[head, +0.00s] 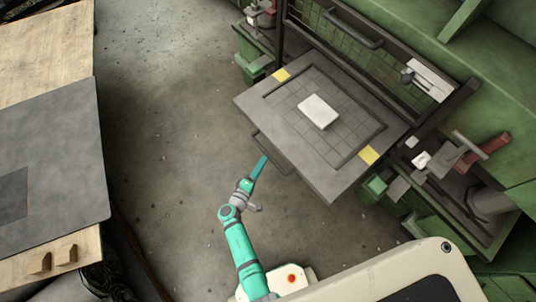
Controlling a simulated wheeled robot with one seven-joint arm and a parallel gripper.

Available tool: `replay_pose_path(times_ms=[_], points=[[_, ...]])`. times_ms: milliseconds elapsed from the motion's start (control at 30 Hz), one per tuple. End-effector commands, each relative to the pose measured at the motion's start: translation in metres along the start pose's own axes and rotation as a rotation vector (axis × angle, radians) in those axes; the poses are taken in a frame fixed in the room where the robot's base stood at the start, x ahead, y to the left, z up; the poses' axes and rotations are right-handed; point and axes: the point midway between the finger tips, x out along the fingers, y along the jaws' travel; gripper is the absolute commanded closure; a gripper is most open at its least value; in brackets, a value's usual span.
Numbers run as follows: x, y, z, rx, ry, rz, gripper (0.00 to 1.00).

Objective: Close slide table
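The slide table (340,185) is a grey plate with a grid, a raised dark frame and yellow marks. It sticks out from the green machine towards the lower left. A white block (318,111) lies on its grid. A dark bar handle (281,169) is on its front edge. My gripper (264,160) is at the end of my teal arm, at the handle in the picture. I cannot tell whether it touches the handle or is only in front of it. The fingers are too small to tell open from shut.
The green machine (505,75) stands at the upper right, with a raised dark gate and its handle (353,28) above the table. A vise with a red part (490,146) is at the right. A workbench (50,150) is at the left. The floor (170,130) between is clear.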

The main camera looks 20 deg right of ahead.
Motion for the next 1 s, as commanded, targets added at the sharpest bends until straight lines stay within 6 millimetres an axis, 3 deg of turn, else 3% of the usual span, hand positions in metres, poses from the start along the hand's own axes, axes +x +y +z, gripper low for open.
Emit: replay_pose_path(times_ms=[100,333,533,800,933,1000], points=[[0.024,0.001,0.001,0.000,-0.003,0.002,0.66],[0.056,0.001,0.002,0.000,-0.004,0.000,0.66],[0.067,0.000,0.002,0.001,-0.004,-0.001,0.66],[0.067,0.000,0.000,0.000,0.000,-0.002,0.66],[0.066,0.000,-0.001,0.000,0.002,-0.002,0.95],[0.066,-0.001,-0.001,0.000,0.003,-0.002,1.00]])
